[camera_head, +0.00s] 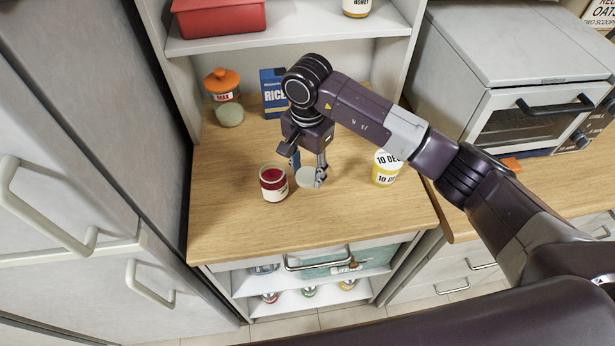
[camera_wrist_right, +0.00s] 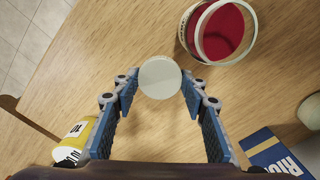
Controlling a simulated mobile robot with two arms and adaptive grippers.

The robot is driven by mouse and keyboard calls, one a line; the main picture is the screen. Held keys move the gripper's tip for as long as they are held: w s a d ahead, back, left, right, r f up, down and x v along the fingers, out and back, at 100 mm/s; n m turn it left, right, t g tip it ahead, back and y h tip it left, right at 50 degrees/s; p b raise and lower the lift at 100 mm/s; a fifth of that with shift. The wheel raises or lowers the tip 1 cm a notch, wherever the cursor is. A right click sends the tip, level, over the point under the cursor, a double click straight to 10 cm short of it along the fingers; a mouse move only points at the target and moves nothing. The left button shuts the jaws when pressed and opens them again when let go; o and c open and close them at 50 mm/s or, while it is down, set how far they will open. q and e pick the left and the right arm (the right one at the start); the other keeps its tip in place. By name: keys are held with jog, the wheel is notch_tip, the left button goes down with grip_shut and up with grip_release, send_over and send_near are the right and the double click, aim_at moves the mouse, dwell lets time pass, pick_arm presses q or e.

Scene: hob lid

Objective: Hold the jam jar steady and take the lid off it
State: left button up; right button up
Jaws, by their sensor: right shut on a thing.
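The jam jar (camera_head: 273,183) stands upright on the wooden worktop, red inside with a pale label. Its mouth is open, and the red jam shows in the right wrist view (camera_wrist_right: 222,32). The round pale grey lid (camera_head: 306,178) is off the jar, just to its right and apart from it. My right gripper (camera_head: 321,178) is shut on the lid, which shows between its fingertips in the wrist view (camera_wrist_right: 160,77). Whether the lid touches the worktop is hard to tell. My left gripper is not in view, and nothing grips the jar.
A yellow and white tub (camera_head: 386,168) stands right of the lid. A blue rice box (camera_head: 273,92) and a jar with an orange top (camera_head: 224,97) stand at the back. Shelves rise behind. The worktop (camera_head: 225,215) is clear at the front left.

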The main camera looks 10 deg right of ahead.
aim_at(308, 175)
notch_tip(308, 175, down, 4)
jog(key=shift+r+p, duration=0.2)
jog(key=shift+p, duration=0.4)
jog(key=shift+f+b, duration=0.4)
jog(key=o, duration=1.3)
jog(key=shift+r, duration=0.1)
